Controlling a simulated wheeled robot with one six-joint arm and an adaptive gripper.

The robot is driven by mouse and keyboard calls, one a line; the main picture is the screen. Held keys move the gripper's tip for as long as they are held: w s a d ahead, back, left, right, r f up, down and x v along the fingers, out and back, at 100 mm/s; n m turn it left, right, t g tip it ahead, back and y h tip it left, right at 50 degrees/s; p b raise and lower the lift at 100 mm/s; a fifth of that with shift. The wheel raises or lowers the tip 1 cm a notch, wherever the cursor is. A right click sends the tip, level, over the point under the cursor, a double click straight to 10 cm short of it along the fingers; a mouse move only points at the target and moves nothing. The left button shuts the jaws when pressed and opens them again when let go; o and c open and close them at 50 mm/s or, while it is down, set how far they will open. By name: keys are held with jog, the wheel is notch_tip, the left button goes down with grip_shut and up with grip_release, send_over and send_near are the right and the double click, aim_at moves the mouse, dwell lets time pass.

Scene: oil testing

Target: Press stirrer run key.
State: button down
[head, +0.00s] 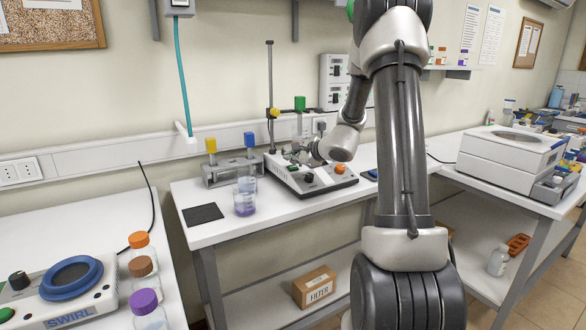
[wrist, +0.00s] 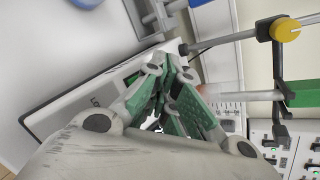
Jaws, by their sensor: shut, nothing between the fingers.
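The stirrer (head: 310,187) is a low white box with a dark front edge on the middle bench. Its top carries a black knob (head: 309,178) and an orange knob (head: 340,169). A small green spot (head: 292,167) shows on its left part; I cannot tell whether it is the run key. My gripper (head: 296,155) is over the stirrer's back left part, shut and empty. In the wrist view the green-padded fingers (wrist: 167,66) are together above the white stirrer top (wrist: 75,95). The fingers hide part of the panel, and contact cannot be told.
A stand rod (head: 270,75) with a yellow clamp knob (wrist: 286,30) and a green clamp (wrist: 303,94) rises behind the stirrer. A beaker with purple liquid (head: 244,198) and a grey rack (head: 223,174) stand to the left. A dark mat (head: 203,214) lies at the bench's left.

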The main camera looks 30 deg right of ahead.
dwell(0.3)
jog(key=shift+w+f, duration=0.15)
jog(key=shift+f, duration=0.2)
jog(key=shift+w+f, duration=0.15)
jog(key=shift+f, duration=0.25)
dwell(0.6)
jog(key=shift+r, duration=0.1)
jog(key=shift+s+r, duration=0.3)
jog(key=shift+r, duration=0.4)
jog(key=shift+r, duration=0.1)
jog(key=shift+s+r, duration=0.3)
jog(key=shift+r, duration=0.45)
jog(key=shift+s+r, duration=0.25)
jog(key=shift+r, duration=0.5)
jog(key=shift+s+r, duration=0.3)
jog(key=shift+r, duration=0.45)
